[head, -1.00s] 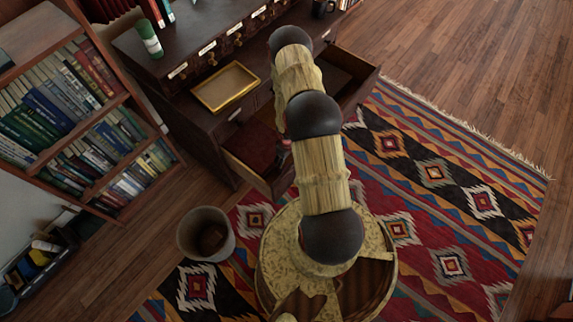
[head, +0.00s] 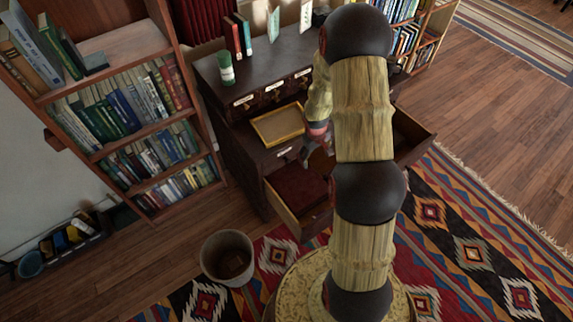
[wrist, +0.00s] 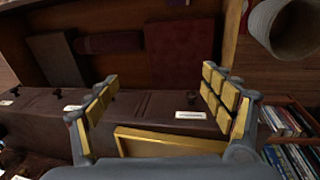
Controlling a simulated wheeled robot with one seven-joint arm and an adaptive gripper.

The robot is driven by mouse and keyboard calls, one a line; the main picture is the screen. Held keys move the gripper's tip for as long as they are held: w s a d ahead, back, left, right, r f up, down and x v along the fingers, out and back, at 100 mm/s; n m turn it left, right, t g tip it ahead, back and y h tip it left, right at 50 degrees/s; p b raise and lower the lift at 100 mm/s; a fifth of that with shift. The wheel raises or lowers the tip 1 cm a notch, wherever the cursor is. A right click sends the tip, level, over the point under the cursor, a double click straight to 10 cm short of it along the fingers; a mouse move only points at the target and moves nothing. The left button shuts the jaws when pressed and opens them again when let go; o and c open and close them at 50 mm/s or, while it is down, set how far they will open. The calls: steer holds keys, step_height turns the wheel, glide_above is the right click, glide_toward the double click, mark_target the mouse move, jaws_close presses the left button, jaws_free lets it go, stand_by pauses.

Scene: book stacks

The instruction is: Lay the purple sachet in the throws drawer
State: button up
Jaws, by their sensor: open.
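My gripper (head: 318,150) is open and empty, above the front of the dark cabinet, between the gold-rimmed tray and an open drawer. In the wrist view its two yellow-padded fingers (wrist: 162,98) are wide apart with nothing between them. The open drawer (head: 282,212) holds dark red folded cloth (head: 298,186). I cannot read the drawer labels. I cannot make out a purple sachet in either view; my arm hides part of the cabinet.
A gold-rimmed tray (head: 278,143) sits on the cabinet's lower ledge. A wastebasket (head: 228,258) stands on the floor at left. A green-and-white can (head: 226,70) and books stand on top.

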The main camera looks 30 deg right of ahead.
steer(key=s+a+r+t, duration=0.1)
steer(key=a+r, duration=0.3)
steer(key=r, duration=0.5)
steer(key=s+a+r, duration=0.1)
steer(key=a+r, duration=0.3)
steer(key=r, duration=0.5)
steer(key=s+a+r+t, duration=0.1)
steer(key=s+a+r, duration=0.1)
steer(key=a+r, duration=0.5)
steer(key=s+a+r+t+y, duration=0.1)
steer(key=s+a+r, duration=0.4)
steer(key=s+r, duration=0.2)
steer(key=s+a+r+t+y, duration=0.1)
steer(key=s+a+r, duration=0.5)
steer(key=s, duration=0.4)
steer(key=shift+a+r+t, duration=0.25)
steer(key=shift+r+t, duration=0.05)
steer(key=shift+r, duration=0.5)
steer(key=shift+d, duration=0.1)
